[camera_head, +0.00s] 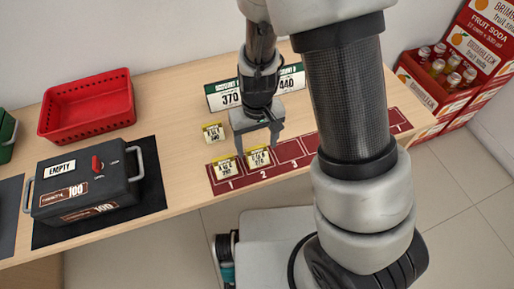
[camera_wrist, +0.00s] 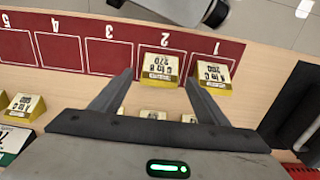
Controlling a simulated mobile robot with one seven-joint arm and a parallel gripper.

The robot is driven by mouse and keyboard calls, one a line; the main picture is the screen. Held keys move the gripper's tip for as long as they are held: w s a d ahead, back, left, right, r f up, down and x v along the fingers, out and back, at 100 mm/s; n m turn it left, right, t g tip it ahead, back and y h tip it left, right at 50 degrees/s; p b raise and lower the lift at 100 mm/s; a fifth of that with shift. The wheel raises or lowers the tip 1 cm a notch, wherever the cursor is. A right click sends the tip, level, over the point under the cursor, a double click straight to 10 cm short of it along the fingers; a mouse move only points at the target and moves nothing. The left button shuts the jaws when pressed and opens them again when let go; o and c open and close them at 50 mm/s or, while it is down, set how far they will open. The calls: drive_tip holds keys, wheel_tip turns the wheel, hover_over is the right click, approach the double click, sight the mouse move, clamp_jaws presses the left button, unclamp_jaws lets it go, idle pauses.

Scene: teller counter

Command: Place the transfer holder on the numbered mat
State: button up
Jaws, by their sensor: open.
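The numbered mat (camera_head: 290,150) is a dark red strip along the counter's front edge, with outlined numbered spaces; it also shows in the wrist view (camera_wrist: 60,52). Yellow-and-white labelled holders stand on space 1 (camera_head: 226,168) and space 2 (camera_head: 258,157). Another such holder (camera_head: 212,131) stands on bare wood behind the mat. In the wrist view, more holders (camera_wrist: 22,106) show at the left, and some are partly hidden behind my gripper. I cannot tell which is the transfer holder. My gripper (camera_head: 257,148) is open and empty, pointing down over the space 2 area.
A sign board (camera_head: 222,96) with 370 and 440 stands behind my gripper. A red basket (camera_head: 88,106) and a dark box marked EMPTY (camera_head: 85,186) on a black mat (camera_head: 148,205) are at left. Red soda crates (camera_head: 435,88) stand at right. My arm hides part of the mat.

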wheel_tip(320, 180, up, 8)
drive_tip(key=p, duration=0.1)
wheel_tip(320, 180, up, 13)
drive_tip(key=m+t+y, duration=0.1)
drive_tip(key=t, duration=0.1)
hover_over(257, 151)
drive_tip(key=s+d, duration=0.2)
drive_tip(key=d, duration=0.2)
drive_tip(key=s+d+r+m+t+h, duration=0.1)
drive_tip(key=s+d+r+m+t, duration=0.1)
drive_tip(key=s+d+r, duration=0.4)
wheel_tip(257, 151, up, 4)
drive_tip(key=shift+s+d+r+t, duration=0.3)
drive_tip(key=shift+s+t, duration=0.5)
drive_tip(key=shift+s, duration=0.35)
